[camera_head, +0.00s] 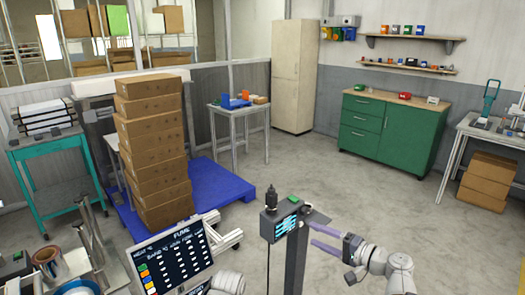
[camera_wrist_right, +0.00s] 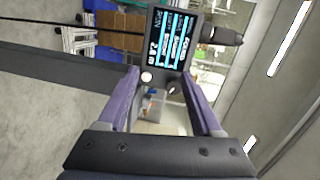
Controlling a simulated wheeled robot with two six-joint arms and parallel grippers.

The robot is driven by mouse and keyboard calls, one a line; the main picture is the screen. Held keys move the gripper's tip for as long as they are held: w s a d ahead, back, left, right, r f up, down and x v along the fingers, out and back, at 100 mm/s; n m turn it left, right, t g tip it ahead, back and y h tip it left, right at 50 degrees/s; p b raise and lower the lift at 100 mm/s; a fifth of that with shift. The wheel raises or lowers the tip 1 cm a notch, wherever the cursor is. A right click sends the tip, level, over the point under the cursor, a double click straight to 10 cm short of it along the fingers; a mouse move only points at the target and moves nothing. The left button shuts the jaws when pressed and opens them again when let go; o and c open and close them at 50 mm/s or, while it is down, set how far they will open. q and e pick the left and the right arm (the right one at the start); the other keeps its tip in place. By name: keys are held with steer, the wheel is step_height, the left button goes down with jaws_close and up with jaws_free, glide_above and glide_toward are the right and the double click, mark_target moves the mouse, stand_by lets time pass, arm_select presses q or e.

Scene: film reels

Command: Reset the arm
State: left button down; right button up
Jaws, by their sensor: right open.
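My right gripper (camera_head: 326,238) is at the lower right of the head view, with two purple fingers apart and nothing between them. Its fingers point left, beside a dark post that carries a small box with a lit screen (camera_head: 285,222). In the right wrist view the open fingers (camera_wrist_right: 163,105) frame the area just below that screen box (camera_wrist_right: 170,38). I cannot tell whether a finger touches the post or box. A pale arm part of mine shows at the bottom centre of the head view, but no left gripper fingers show.
A tilted screen panel (camera_head: 172,262) stands at the bottom left of the head view. Stacked cartons (camera_head: 155,150) rest on a blue pallet (camera_head: 222,190). A green cabinet (camera_head: 385,133) stands along the back wall. The grey floor (camera_head: 340,190) between them is clear.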

steer(key=s+a+f+n+g, duration=0.35)
steer(key=a+f+g, duration=0.3)
steer(key=a, duration=0.35)
arm_select(q)
step_height(320, 180, up, 3)
steer(key=p, duration=0.2)
steer(key=shift+f+p, duration=0.1)
steer(key=shift+p, duration=0.2)
arm_select(e)
steer(key=s+a+f+n+g+h, duration=0.2)
steer(key=s+f+n+g+h, duration=0.1)
steer(key=s+f+n+h, duration=0.1)
steer(key=s+a+f+n+g+h, duration=0.3)
steer(key=s+f+h, duration=0.3)
steer(key=s+h, duration=0.2)
steer(key=shift+s+a+n+h, duration=0.2)
steer(key=shift+s+n+h, duration=0.25)
steer(key=shift+n, duration=0.4)
steer(key=shift+d, duration=0.1)
